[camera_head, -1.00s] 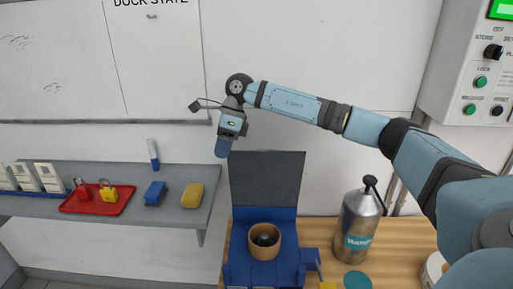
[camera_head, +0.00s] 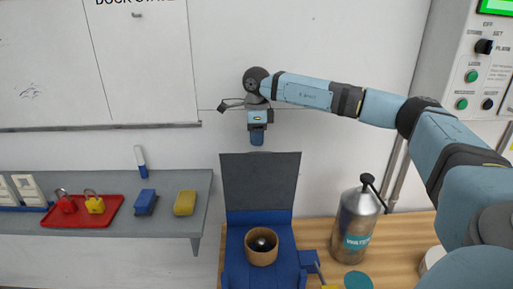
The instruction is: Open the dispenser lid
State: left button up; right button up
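The blue dispenser (camera_head: 236,272) stands on the wooden table at the bottom centre. Its dark grey lid (camera_head: 260,181) stands upright at the back, so the dispenser is open. A brown roll (camera_head: 262,257) with a dark, shiny core sits inside. My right gripper (camera_head: 257,139) points down above the lid's top edge, with a small gap between them in the picture. Its fingers look close together from this angle, but I cannot tell whether they are open or shut. Nothing shows held in it. My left gripper is out of view.
A metal water bottle (camera_head: 356,235) stands right of the dispenser, near a teal disc (camera_head: 357,281). A grey shelf (camera_head: 172,225) at the left holds a red tray (camera_head: 85,218) with padlocks, a blue eraser (camera_head: 145,202) and a yellow sponge (camera_head: 185,203). A control box (camera_head: 468,45) hangs upper right.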

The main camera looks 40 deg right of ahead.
aim_at(258, 165)
jog(key=shift+f, duration=1.9)
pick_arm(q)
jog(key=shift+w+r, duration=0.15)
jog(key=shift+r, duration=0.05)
pick_arm(e)
grip_shut()
jog(key=shift+t+h, duration=0.4)
jog(key=s+a, duration=0.2)
jog(key=s+a+f+b, duration=0.1)
jog(key=s+a, duration=0.1)
jog(key=s, duration=0.1)
jog(key=shift+s+a+f, duration=0.2)
jog(key=shift+s+a, duration=0.1)
jog(key=shift+a, duration=0.1)
jog(key=shift+s+a, duration=0.1)
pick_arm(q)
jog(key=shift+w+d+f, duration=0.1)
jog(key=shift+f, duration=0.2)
